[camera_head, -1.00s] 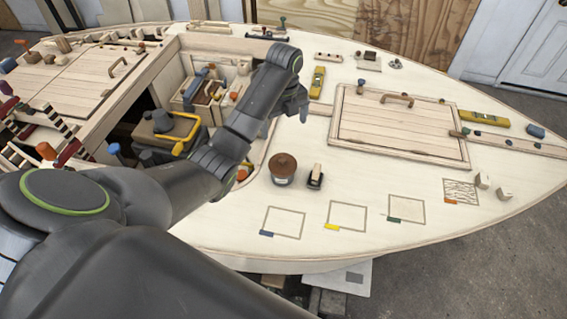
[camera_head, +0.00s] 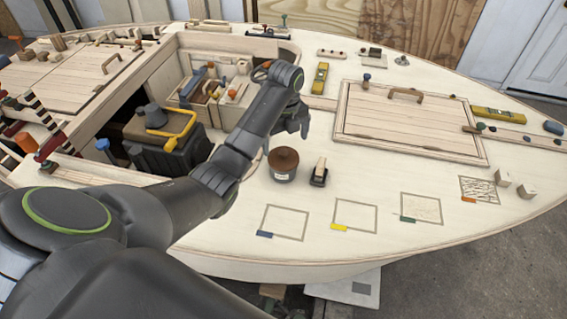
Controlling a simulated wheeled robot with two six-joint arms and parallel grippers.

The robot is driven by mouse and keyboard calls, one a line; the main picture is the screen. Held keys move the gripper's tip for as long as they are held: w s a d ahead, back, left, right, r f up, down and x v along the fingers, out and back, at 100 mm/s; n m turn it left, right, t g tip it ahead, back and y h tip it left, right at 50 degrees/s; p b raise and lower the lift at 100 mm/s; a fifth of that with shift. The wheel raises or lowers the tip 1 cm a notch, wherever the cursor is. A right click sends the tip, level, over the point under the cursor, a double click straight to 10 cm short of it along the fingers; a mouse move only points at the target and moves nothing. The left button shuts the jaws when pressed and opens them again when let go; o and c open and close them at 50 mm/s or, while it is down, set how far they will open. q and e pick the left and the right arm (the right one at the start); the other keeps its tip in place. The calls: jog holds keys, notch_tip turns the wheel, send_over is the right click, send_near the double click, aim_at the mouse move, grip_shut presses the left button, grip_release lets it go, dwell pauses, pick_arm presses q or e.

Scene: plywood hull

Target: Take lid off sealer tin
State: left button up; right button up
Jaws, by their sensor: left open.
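The sealer tin (camera_head: 284,174) is a short grey tin with a pale label, standing upright on the pale plywood deck. Its brown round lid (camera_head: 283,157) sits on top. My left gripper (camera_head: 296,131) hangs above and just behind the tin, fingers pointing down, open and empty, apart from the lid. My left arm comes in from the lower left and crosses the deck edge beside the open cockpit. My right gripper is out of view.
A small black-based brush or block (camera_head: 319,173) stands close to the tin's right. A hatch cover (camera_head: 405,125) with a wooden handle lies behind right. The open cockpit (camera_head: 150,130) holds a dark box with a yellow handle.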

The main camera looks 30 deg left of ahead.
aim_at(284, 152)
pick_arm(q)
jog(key=shift+s+a+f+p, duration=0.1)
jog(key=shift+f+p, duration=0.1)
jog(key=shift+f, duration=1.15)
jog(key=shift+s+a+f+p, duration=0.1)
jog(key=shift+f+p, duration=0.05)
jog(key=shift+f, duration=1.2)
jog(key=shift+c, duration=0.4)
jog(key=c, duration=0.7)
